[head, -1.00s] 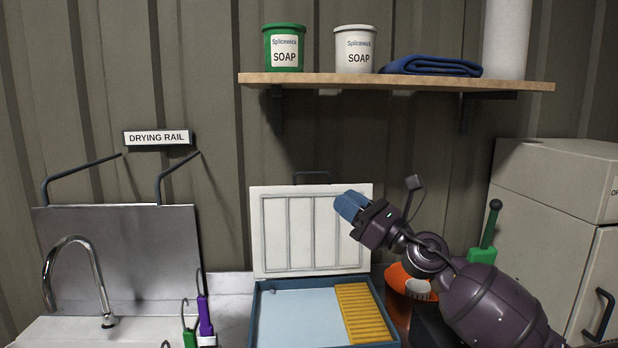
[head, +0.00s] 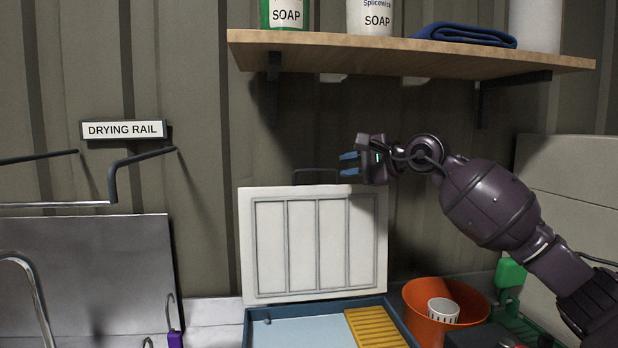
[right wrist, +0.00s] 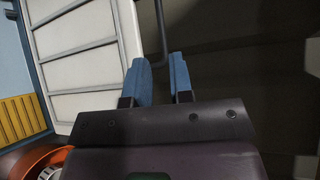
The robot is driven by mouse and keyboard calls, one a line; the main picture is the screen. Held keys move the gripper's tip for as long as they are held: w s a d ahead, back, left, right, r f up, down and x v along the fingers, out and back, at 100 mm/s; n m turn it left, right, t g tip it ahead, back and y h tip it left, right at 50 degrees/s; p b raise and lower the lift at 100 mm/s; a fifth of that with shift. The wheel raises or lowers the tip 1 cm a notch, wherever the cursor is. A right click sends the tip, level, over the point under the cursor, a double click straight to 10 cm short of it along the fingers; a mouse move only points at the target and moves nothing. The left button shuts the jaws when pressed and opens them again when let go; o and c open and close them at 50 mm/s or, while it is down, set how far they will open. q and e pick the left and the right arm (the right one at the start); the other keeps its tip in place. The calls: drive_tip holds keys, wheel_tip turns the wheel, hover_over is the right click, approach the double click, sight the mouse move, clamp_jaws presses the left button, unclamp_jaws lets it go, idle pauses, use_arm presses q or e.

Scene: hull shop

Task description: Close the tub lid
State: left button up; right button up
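The tub (head: 300,334) is blue-rimmed with a pale blue inside and a yellow ribbed insert (head: 376,328). Its white ribbed lid (head: 318,245) stands upright, open at the back. A dark handle (head: 316,171) sticks up from the lid's top edge. My right gripper (head: 347,164) is just right of the handle, above the lid's top edge, pointing left. Its blue fingers are apart with nothing between them. In the right wrist view the fingers (right wrist: 162,78) show a gap, and the handle bar (right wrist: 161,32) lies just beyond the tips. My left gripper is not in view.
A wooden shelf (head: 405,52) with soap tubs and a folded blue cloth (head: 466,35) hangs above my right arm. An orange bucket (head: 463,299) stands right of the tub. A metal panel (head: 85,275) and tap (head: 30,290) are at the left.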

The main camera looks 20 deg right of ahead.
sight(315, 170)
drive_tip(key=x, duration=0.4)
drive_tip(key=p+x, duration=0.1)
drive_tip(key=x, duration=0.3)
drive_tip(key=shift+w+a+r, duration=0.15)
drive_tip(key=shift+w+a, duration=0.05)
drive_tip(key=shift+a, duration=0.15)
drive_tip(key=shift+w+a+f, duration=0.25)
drive_tip(key=shift+w+a, duration=0.05)
drive_tip(key=shift+w, duration=0.25)
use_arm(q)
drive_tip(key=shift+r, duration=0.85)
use_arm(e)
clamp_jaws()
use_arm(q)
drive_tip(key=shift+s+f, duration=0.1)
